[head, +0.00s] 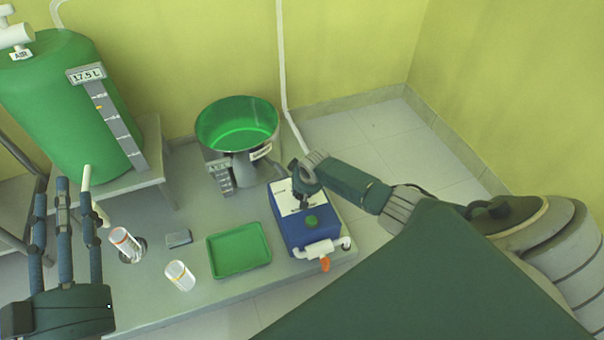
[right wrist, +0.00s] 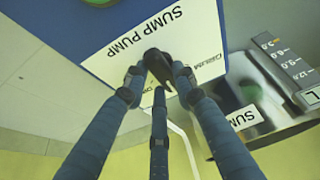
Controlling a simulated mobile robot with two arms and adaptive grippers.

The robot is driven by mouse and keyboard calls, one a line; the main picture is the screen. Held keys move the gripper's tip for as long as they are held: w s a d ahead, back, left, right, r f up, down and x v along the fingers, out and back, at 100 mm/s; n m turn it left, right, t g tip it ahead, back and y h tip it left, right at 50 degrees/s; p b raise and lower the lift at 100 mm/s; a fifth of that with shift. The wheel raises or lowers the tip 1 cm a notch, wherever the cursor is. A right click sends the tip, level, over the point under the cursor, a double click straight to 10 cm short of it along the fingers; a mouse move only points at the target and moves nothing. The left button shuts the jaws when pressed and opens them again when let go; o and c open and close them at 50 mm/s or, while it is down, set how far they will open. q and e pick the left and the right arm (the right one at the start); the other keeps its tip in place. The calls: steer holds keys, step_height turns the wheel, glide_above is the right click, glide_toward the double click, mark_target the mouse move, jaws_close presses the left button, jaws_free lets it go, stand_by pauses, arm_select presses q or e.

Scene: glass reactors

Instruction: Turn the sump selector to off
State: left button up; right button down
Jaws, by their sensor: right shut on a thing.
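The sump pump is a blue box (head: 293,236) with a white top panel and a green round knob (head: 312,221). In the right wrist view its white label plate (right wrist: 130,38) reads "SUMP PUMP". The black selector knob (right wrist: 158,65) stands on that plate, and my right gripper (right wrist: 157,78) is shut on it. Most position marks by the knob are hidden by the fingers. In the head view my right gripper (head: 304,200) is over the panel and largely hides the knob. My left gripper (head: 63,190) is open and empty at the lower left, away from the pump.
A white pipe with an orange valve handle (head: 325,263) is at the box's front. A green tray (head: 239,251), two clear labelled containers (head: 125,243) (head: 180,275) and a grey block (head: 178,238) are left of it. A green-lined metal vessel (head: 237,128) stands behind. A large green tank (head: 62,105) is farther left.

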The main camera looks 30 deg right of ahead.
steer(key=c, duration=1.4)
jaws_free()
steer(key=shift+w, duration=0.1)
steer(key=v, duration=1.2)
steer(key=shift+a, duration=0.1)
